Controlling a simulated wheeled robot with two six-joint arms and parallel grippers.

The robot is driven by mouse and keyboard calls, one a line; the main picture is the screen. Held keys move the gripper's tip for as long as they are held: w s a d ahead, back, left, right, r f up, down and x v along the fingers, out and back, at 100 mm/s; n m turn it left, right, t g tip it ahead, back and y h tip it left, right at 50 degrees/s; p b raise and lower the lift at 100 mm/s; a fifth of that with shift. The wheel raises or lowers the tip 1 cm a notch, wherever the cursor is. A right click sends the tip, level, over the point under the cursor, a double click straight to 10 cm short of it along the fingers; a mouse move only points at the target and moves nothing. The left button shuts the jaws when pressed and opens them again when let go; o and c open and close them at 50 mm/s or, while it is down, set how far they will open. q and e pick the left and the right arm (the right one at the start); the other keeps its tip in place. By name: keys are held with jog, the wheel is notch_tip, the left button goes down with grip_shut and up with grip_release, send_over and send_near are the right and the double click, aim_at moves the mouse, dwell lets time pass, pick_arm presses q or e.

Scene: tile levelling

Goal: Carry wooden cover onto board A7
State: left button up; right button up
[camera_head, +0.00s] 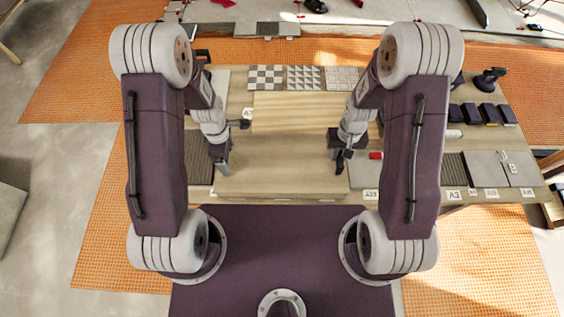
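The wooden cover (280,168) is a wide, flat, light-brown panel in front of my base, between my two arms. Its front edge runs parallel to the table's front. My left gripper (221,160) is at the cover's left edge and my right gripper (341,158) at its right edge. Both point down. The fingers are small and dark, so I cannot tell whether they are closed on the edges.
Three patterned tiles, one of them checkered (266,77), line the table's back. A ribbed dark board (198,155) is left. Grey boards (487,168), dark blocks (487,113) and a drill (490,77) are right.

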pick_arm(q)
jog(key=c, duration=1)
dwell(0.7)
